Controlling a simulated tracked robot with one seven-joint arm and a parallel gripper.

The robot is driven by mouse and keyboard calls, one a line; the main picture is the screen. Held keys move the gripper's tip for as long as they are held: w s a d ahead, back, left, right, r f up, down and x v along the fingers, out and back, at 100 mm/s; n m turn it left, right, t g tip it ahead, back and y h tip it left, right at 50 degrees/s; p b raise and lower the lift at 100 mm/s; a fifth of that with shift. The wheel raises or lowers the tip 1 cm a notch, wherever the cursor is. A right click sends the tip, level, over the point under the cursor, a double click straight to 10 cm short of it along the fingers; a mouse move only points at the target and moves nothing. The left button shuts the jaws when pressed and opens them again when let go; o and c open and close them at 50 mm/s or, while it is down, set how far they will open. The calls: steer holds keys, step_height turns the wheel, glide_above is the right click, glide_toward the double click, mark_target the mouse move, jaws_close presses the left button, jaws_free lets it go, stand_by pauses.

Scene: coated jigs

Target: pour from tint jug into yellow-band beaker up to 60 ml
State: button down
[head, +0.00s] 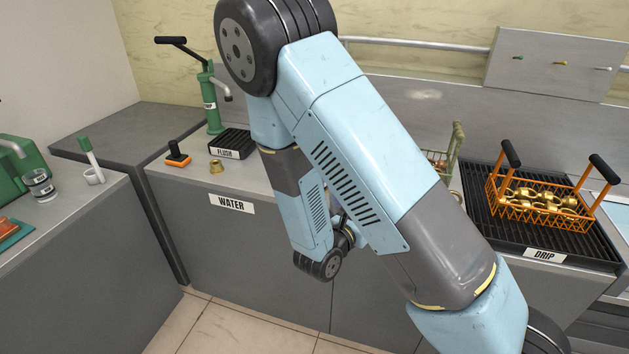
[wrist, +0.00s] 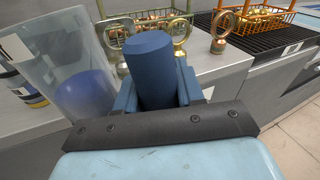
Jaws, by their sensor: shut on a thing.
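The tint jug (wrist: 62,62) is a clear, tilted vessel with blue liquid (wrist: 85,98) low inside it, at the left of the wrist view. My gripper (wrist: 155,88) is shut on a thick dark-blue upright grip (wrist: 150,52) beside the jug, which looks like its handle. A vessel with a yellow band (wrist: 24,92) shows partly at the left edge, behind the jug; it looks like the yellow-band beaker. Its rim and fill level are hidden. In the head view my arm hides the gripper and jug.
An orange basket of brass parts (head: 540,208) stands on the black drip rack (head: 487,222) at the right. A green pump (head: 212,105) and flush grate (head: 230,143) stand at the back. A small beaker (head: 39,185) stands on the left counter. Brass rings (wrist: 221,27) stand beyond my gripper.

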step_height(320, 180, up, 6)
stand_by(0.9)
steer(key=shift+f, duration=0.1)
